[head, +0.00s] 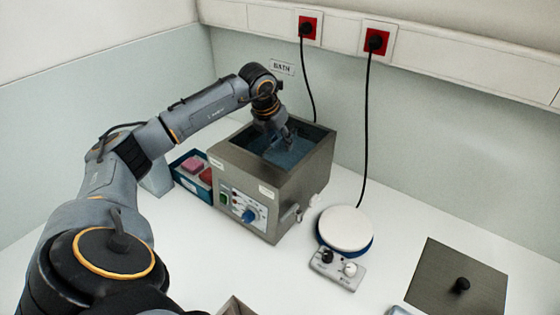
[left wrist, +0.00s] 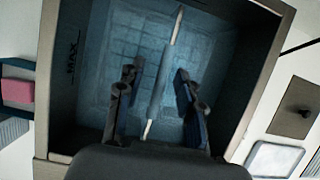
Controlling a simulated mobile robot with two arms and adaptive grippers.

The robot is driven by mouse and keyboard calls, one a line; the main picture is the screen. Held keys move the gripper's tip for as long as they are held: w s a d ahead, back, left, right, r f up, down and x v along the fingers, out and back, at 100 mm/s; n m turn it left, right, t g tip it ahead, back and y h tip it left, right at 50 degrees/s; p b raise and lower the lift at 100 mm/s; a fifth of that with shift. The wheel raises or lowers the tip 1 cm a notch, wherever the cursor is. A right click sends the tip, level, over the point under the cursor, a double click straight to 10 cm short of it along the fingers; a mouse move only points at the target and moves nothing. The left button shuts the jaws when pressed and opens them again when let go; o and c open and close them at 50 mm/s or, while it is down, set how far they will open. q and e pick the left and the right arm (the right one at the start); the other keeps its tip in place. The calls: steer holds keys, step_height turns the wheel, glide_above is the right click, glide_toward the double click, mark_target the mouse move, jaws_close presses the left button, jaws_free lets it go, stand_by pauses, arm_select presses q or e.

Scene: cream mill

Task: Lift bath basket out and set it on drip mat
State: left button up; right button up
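The steel water bath (head: 250,187) stands at the back of the bench, open at the top, with bluish water inside. My left gripper (head: 283,140) reaches down into its opening. In the left wrist view my left gripper (left wrist: 160,80) is open, one finger on each side of a pale rod-like handle (left wrist: 172,35), with gaps showing on both sides. Below it the pale mesh of the bath basket (left wrist: 115,50) shows inside the bath. A pale flat square (left wrist: 273,160) with a rim may be the drip mat; I cannot tell. My right gripper is out of view.
A blue tray (head: 192,190) with pink and red blocks stands left of the bath. A round white-topped device (head: 345,229) with a control box (head: 337,270) stands right of it. A grey plate with a black knob (head: 460,284) lies at the right. Black cables hang behind.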

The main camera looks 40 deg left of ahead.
arm_select(q)
steer(key=shift+f+b, duration=0.3)
stand_by(0.5)
jaws_close()
